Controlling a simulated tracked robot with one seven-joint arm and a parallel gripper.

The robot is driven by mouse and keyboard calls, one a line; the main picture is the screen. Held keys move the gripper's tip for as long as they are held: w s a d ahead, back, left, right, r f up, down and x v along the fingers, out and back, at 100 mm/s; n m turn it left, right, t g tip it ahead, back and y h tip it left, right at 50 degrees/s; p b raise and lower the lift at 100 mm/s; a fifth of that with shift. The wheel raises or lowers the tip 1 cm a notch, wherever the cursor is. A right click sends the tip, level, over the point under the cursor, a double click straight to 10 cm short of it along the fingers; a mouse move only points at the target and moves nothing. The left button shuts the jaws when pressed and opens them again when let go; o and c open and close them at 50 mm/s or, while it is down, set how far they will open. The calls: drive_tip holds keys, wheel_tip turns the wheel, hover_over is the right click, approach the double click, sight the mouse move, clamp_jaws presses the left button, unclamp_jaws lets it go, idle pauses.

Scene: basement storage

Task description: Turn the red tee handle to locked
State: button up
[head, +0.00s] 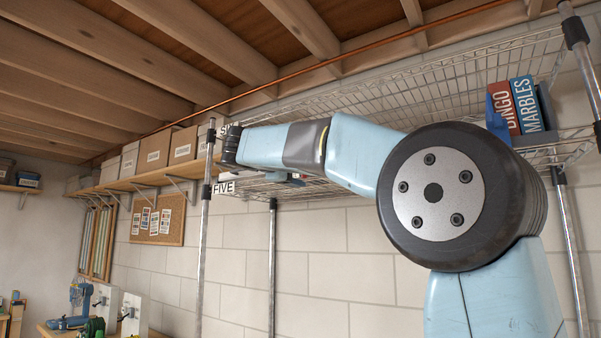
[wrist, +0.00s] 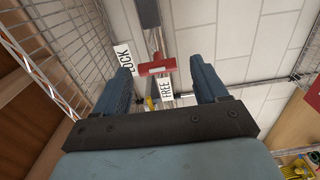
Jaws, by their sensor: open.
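The red tee handle (wrist: 155,67) shows in the wrist view, mounted by a grey metal post. Its crossbar lies nearly level across that picture. A white LOCK label (wrist: 123,58) is to its left and a white FREE label (wrist: 166,89) is just below it. My gripper (wrist: 161,72) is open, with one blue finger on each side of the handle. The handle shows beyond and between the fingers; I cannot tell the depth gap, and no contact shows. In the head view my arm reaches left to the wire shelving, and the handle cannot be made out.
Wire shelving (head: 390,75) runs above and beside my arm, with metal uprights (head: 273,270). A FIVE sign (head: 223,188) hangs on its lower edge. BINGO (head: 504,108) and MARBLES (head: 526,103) boxes stand at right. Cartons (head: 155,150) fill a wooden wall shelf at left.

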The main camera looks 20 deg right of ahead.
drive_tip(key=v, duration=1.2)
drive_tip(key=shift+s+f, duration=0.1)
drive_tip(key=shift+f, duration=0.1)
drive_tip(key=s+d+f+m+g+y, duration=0.1)
drive_tip(key=s+d+f+g+y, duration=0.15)
drive_tip(key=s+d+f, duration=0.65)
drive_tip(key=d+f+g+y, duration=0.2)
drive_tip(key=d+f+y, duration=0.15)
drive_tip(key=f, duration=1.05)
drive_tip(key=s+f+m+g+y, duration=0.1)
drive_tip(key=s+f+m+y, duration=0.2)
drive_tip(key=s+f, duration=0.5)
drive_tip(key=s+f+m+y, duration=0.4)
drive_tip(key=s+f, duration=0.4)
drive_tip(key=f, duration=0.7)
drive_tip(key=shift+f+g+y, duration=0.3)
drive_tip(key=shift+f+g, duration=0.05)
drive_tip(key=shift+f, duration=0.05)
drive_tip(key=shift+d, duration=0.1)
